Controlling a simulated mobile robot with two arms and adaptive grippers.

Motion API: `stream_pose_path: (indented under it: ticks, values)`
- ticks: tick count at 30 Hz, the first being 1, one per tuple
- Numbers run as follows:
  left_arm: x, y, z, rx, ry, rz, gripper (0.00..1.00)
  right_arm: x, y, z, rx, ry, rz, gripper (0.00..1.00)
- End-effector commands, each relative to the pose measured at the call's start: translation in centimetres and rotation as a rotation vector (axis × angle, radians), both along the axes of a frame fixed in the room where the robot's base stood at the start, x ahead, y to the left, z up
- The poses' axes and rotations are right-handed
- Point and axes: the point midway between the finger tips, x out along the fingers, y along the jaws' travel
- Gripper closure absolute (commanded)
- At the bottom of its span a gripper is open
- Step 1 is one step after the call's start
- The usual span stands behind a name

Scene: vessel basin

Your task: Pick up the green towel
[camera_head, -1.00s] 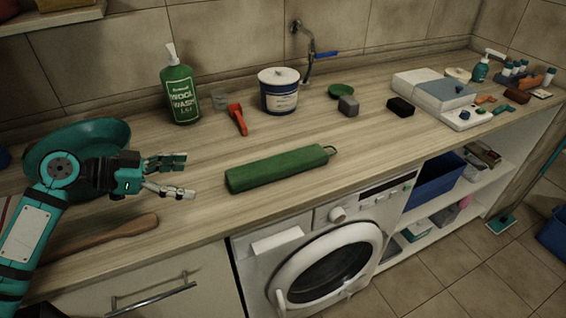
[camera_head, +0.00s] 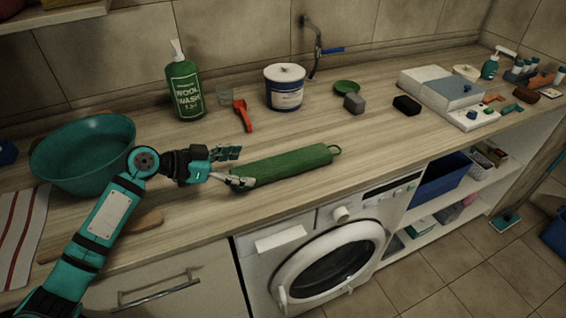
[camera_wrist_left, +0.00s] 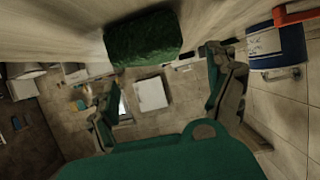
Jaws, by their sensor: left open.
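The green towel (camera_head: 290,164) is a rolled cylinder with a small loop at its right end. It lies on the wooden counter, above the washing machine. My left gripper (camera_head: 240,167) is open at the towel's left end, its fingers pointing right along the roll. In the left wrist view the towel's round end (camera_wrist_left: 143,38) shows ahead, centred a little above the gap between the open fingers (camera_wrist_left: 165,95). I cannot tell whether a finger touches it. My right gripper is not in view.
A teal basin (camera_head: 84,153) and a wooden tool (camera_head: 148,220) lie near my left arm. The washing machine (camera_head: 330,255) is below the counter's front edge.

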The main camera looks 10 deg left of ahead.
Motion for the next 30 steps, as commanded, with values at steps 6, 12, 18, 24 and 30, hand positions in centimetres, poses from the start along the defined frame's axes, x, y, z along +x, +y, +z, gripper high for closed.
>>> stream_pose_path:
  ticks: [6, 12, 18, 24, 30]
  values:
    - [1.4, -2.7, -1.1, -0.005, 0.002, -0.001, 0.12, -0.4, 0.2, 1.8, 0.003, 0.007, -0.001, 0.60]
    - [2.2, -3.8, -2.0, -0.001, 0.001, -0.001, 0.12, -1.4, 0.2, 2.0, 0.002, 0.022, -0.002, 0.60]
    - [2.2, -3.7, -2.1, -0.001, 0.001, -0.001, 0.12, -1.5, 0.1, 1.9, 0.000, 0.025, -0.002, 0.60]
    - [2.2, -3.7, -2.1, -0.001, 0.001, -0.001, 0.38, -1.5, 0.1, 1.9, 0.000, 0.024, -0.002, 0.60]
    - [2.2, -3.7, -2.1, -0.001, 0.001, -0.001, 0.64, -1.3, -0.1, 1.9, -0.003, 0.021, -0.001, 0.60]
